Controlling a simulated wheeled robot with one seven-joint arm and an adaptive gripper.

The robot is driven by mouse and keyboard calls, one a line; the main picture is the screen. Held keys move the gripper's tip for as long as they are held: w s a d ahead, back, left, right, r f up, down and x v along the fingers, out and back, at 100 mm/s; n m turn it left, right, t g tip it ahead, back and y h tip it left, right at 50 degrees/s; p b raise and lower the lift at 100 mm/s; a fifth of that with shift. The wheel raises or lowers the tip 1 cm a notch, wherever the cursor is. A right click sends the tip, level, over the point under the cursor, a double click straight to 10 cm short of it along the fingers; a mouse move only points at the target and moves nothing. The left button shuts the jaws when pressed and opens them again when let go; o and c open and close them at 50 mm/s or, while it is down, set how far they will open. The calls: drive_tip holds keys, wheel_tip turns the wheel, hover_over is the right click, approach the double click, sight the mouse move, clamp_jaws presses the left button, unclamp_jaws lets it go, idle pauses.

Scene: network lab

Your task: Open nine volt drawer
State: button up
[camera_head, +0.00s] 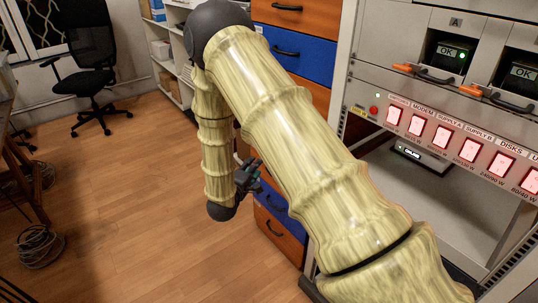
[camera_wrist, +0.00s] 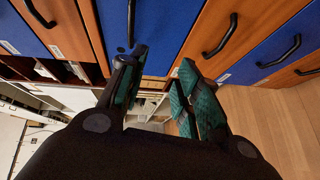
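The drawer cabinet has orange and blue fronts with dark bar handles; its labels are too small to read, so I cannot tell which is the nine volt drawer. In the head view an orange drawer (camera_head: 283,17) and a blue drawer (camera_head: 305,55) show above my arm, and lower fronts (camera_head: 277,205) show beside my gripper (camera_head: 246,177). In the wrist view my gripper (camera_wrist: 163,60) is open, its fingers apart with nothing between them. A blue drawer (camera_wrist: 165,28) lies ahead of the fingers, with an orange drawer (camera_wrist: 232,30) to its right. The visible drawers look shut.
My arm covers the middle of the cabinet in the head view. An equipment rack (camera_head: 400,85) with lit red switches stands to the right. An office chair (camera_head: 92,60) and shelves (camera_head: 168,50) are at the back left. The wooden floor (camera_head: 130,190) on the left is mostly clear.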

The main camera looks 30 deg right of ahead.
drive_tip(key=w+d+r+h+b, duration=0.1)
drive_tip(key=w+d+r, duration=0.1)
drive_tip(key=d, duration=0.3)
drive_tip(key=w+d+r+g+h+b, duration=0.1)
drive_tip(key=w+d+r+h+b, duration=0.1)
drive_tip(key=w+d, duration=0.3)
drive_tip(key=shift+d, duration=0.65)
clamp_jaws()
